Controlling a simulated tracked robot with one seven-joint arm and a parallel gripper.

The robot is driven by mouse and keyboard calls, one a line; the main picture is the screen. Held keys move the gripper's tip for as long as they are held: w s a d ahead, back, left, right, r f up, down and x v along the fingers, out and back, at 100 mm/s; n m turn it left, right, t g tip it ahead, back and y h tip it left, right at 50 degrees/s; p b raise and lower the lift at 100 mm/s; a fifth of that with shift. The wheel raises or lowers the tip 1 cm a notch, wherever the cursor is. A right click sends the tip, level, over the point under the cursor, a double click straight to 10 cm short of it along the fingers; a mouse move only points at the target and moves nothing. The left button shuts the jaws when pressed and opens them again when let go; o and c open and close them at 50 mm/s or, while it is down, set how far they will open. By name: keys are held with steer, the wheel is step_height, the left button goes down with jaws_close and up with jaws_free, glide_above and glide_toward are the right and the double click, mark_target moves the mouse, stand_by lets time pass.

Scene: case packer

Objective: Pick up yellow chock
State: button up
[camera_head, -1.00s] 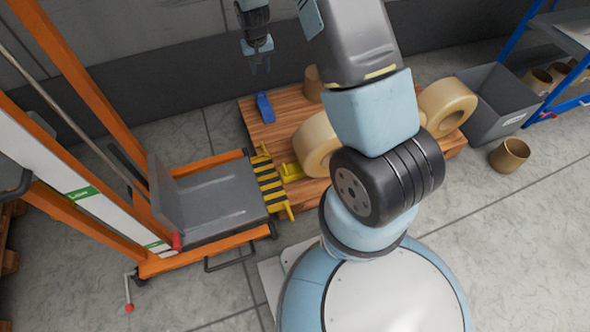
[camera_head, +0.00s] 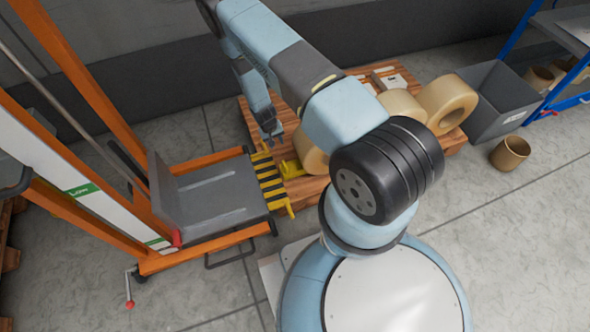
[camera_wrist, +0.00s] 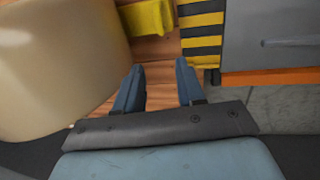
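The yellow chock (camera_head: 292,168) lies on the wooden pallet (camera_head: 303,190), between a large tan roll (camera_head: 312,158) and the black-and-yellow striped plate (camera_head: 268,178). In the wrist view the chock (camera_wrist: 148,17) shows at the top, partly cut off by the frame edge. My gripper (camera_head: 272,138) is above the pallet, a little behind the chock in the head view. In the wrist view its two fingers (camera_wrist: 160,82) are apart with bare pallet boards between them. It is open, empty and not touching the chock.
The orange lift with its grey platform (camera_head: 222,192) stands left of the pallet. More tan rolls (camera_head: 447,103) stand at the right, with a grey bin (camera_head: 500,105) beyond. In the wrist view a big roll (camera_wrist: 60,65) stands close at the left of the fingers.

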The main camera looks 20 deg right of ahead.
glide_toward(285, 164)
steer(key=f, duration=0.3)
steer(key=d+f, duration=0.1)
steer(key=f, duration=0.6)
steer(key=shift+w+d+f, duration=0.2)
steer(key=shift+d+f, duration=0.15)
steer(key=shift+d, duration=0.05)
jaws_close()
stand_by(1.4)
